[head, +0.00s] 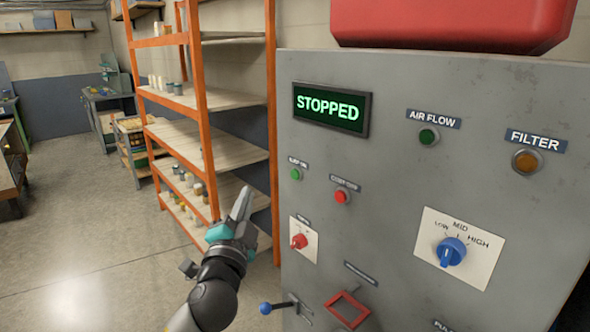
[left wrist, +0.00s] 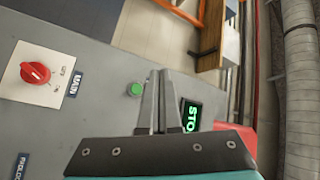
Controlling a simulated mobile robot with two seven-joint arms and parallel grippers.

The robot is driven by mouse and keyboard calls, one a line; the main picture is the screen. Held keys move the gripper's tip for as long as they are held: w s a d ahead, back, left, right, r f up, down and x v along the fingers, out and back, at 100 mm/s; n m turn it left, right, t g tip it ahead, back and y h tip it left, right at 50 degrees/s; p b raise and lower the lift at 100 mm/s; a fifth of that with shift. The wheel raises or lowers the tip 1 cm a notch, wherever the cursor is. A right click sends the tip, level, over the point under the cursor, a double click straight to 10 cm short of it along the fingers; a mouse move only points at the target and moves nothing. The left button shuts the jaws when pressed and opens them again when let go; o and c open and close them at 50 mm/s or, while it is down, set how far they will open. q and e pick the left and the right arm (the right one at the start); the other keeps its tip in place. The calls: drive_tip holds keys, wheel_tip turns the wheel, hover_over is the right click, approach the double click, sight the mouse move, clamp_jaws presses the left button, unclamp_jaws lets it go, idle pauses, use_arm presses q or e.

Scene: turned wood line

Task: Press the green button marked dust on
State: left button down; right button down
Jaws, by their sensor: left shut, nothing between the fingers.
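The green button (head: 296,174) sits on the upper left of the grey control panel (head: 390,180), under a small label. It also shows in the left wrist view (left wrist: 134,89), just left of my fingertips. My left gripper (head: 243,203) is shut and empty, in front of the panel's left edge and to the lower left of the button in the head view. In the left wrist view its fingers (left wrist: 158,85) point past the button and appear apart from it. The display (head: 331,109) above the button reads STOPPED. My right gripper is not in view.
A red button (head: 342,196) is right of the green one, and a red rotary switch (head: 299,241) is below. A blue selector knob (head: 451,252) and a blue-tipped lever (head: 266,308) are also on the panel. Orange shelving (head: 200,100) stands behind my left arm.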

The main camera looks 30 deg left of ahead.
sight(295, 174)
use_arm(q)
drive_tip(key=shift+r, duration=0.45)
drive_tip(key=shift+d, duration=0.1)
drive_tip(key=w+d+b, duration=0.1)
drive_tip(key=w+d, duration=0.2)
drive_tip(key=w, duration=0.5)
drive_tip(key=shift+d, duration=0.15)
drive_tip(key=shift+w, duration=0.1)
idle(1.8)
drive_tip(key=shift+w+d, duration=0.2)
drive_tip(key=shift+w, duration=0.15)
